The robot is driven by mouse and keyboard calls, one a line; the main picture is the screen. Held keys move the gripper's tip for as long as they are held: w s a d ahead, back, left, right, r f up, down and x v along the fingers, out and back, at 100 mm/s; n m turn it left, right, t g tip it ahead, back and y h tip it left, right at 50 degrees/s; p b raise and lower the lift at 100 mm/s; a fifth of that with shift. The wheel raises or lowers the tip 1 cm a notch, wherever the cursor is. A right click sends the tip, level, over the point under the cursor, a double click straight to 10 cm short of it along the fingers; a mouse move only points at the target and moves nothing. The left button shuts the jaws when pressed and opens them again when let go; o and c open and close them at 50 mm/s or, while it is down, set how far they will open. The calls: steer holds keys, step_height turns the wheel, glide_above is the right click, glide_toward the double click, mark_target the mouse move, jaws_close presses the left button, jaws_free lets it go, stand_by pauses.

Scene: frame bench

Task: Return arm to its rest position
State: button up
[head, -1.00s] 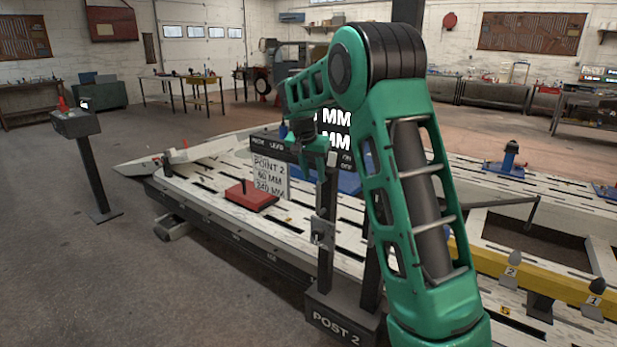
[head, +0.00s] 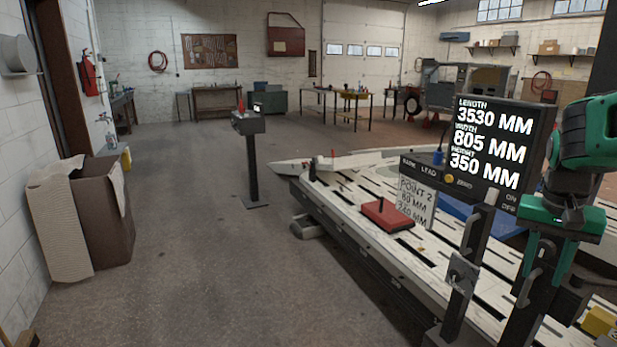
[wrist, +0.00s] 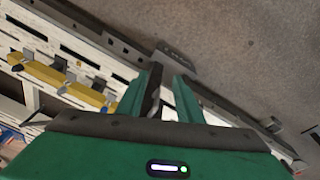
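My gripper (head: 546,272) is at the right edge of the head view, pointing down beside the dark posts of the measuring stand. In the wrist view its two green fingers (wrist: 160,84) stand apart. A dark upright shape shows between them, and I cannot tell whether it touches either finger. No held object can be made out. My arm (head: 590,135) is mostly cut off by the right picture edge.
The display (head: 490,145) reads 3530, 805 and 350 MM. The slotted bench (head: 345,215) carries a red block (head: 387,214) and a "POINT 2" card (head: 415,200). A pedestal (head: 252,165) stands left of it. Open floor lies between.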

steer(key=s+a+f+n+y, duration=0.1)
steer(key=s+a+f, duration=0.2)
steer(key=s, duration=0.6)
steer(key=s+a+f+n+y, duration=0.1)
steer(key=s+a+f, duration=0.1)
steer(key=s, duration=0.8)
steer(key=shift+s+a+f+g, duration=0.3)
steer(key=shift+a+f+g, duration=0.1)
steer(key=shift+a, duration=0.4)
steer(key=shift+w+f, duration=0.25)
steer(key=shift+w, duration=0.4)
